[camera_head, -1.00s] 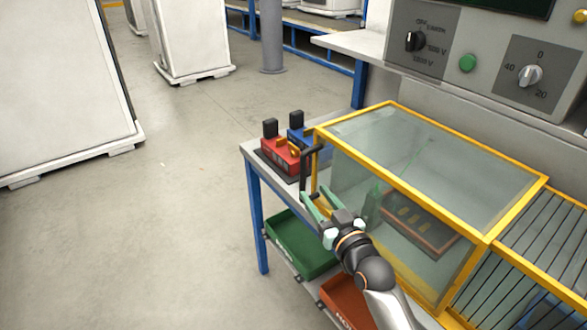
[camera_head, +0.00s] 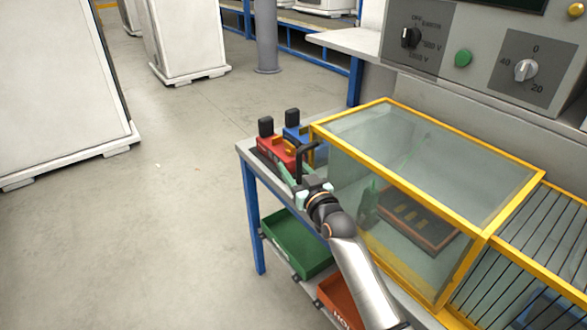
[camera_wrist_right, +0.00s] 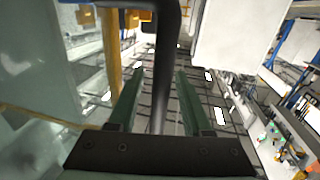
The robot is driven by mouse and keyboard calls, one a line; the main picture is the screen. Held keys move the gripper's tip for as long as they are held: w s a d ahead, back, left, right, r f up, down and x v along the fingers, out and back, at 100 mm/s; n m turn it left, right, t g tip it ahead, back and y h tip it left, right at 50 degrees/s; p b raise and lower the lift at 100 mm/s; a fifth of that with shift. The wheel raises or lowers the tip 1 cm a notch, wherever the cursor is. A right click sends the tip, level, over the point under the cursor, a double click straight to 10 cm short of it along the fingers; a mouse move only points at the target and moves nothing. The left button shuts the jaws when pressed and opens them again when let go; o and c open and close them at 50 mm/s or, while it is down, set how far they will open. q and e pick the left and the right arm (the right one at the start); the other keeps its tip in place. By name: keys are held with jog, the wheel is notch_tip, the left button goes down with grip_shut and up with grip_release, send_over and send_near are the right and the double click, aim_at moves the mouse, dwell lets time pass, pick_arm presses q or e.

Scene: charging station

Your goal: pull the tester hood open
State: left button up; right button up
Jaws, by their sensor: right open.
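The tester hood (camera_head: 435,152) is a clear box with a yellow frame on the bench, and it appears closed. Its black bar handle (camera_head: 304,152) stands at the hood's left end. My right gripper (camera_head: 297,170) is at that handle, with its green fingers open. In the right wrist view the handle (camera_wrist_right: 166,60) runs between the two open fingers (camera_wrist_right: 158,82), with gaps visible on both sides. Part of the handle's lower end is hidden by my gripper in the head view. My left gripper is not in view.
A red block (camera_head: 276,147) and a blue block (camera_head: 296,132) sit close beside the handle. A green bin (camera_head: 297,244) and a red bin (camera_head: 340,300) are below the bench top. A control panel (camera_head: 470,50) stands behind the hood.

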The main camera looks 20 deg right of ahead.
jog(key=shift+c, duration=0.2)
grip_shut()
dwell(1.1)
